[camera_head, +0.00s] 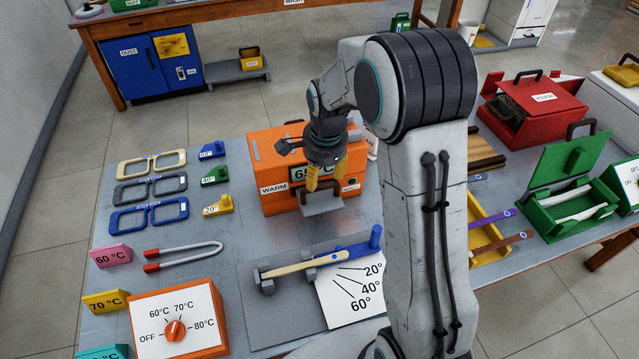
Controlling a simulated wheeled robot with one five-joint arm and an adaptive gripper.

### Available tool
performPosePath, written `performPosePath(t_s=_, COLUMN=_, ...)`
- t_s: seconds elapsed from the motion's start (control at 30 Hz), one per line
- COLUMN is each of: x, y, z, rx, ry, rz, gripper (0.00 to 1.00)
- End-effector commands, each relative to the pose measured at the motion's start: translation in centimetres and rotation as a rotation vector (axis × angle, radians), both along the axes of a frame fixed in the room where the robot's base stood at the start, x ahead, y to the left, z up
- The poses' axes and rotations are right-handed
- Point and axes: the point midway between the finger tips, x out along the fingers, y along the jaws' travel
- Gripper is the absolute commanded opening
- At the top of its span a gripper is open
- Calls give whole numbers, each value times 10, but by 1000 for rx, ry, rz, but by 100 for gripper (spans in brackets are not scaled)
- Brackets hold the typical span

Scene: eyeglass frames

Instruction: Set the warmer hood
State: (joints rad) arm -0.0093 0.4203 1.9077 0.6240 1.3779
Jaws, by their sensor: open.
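The orange warmer (268,160) stands near the back of the grey table. It has a WARM label, and its display reads about 65 °C, partly covered by my gripper. A grey flap or handle-like piece (322,207) shows low on its front; I cannot tell whether this is the hood. My gripper (325,188) points down in front of the warmer, its yellow fingers open and close to the grey piece. I cannot tell whether they touch it.
An orange dial box (150,343) is at front left. A bending jig (262,312) with an angle card (362,300) lies in front of the warmer. Red (545,115) and green (570,160) boxes stand right.

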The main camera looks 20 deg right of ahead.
Motion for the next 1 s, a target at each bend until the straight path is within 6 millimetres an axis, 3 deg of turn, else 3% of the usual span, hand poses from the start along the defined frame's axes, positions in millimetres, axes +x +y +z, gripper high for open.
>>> performPosePath(t_s=0.33, x=3, y=0, z=-7, rx=38, ry=-5, rz=-197, gripper=50)
performPosePath(t_s=0.7, x=11, y=0, z=-50, rx=39, ry=-3, rz=-199, gripper=50)
performPosePath(t_s=1.0, x=15, y=0, z=-70, rx=39, ry=-6, rz=-198, gripper=50)
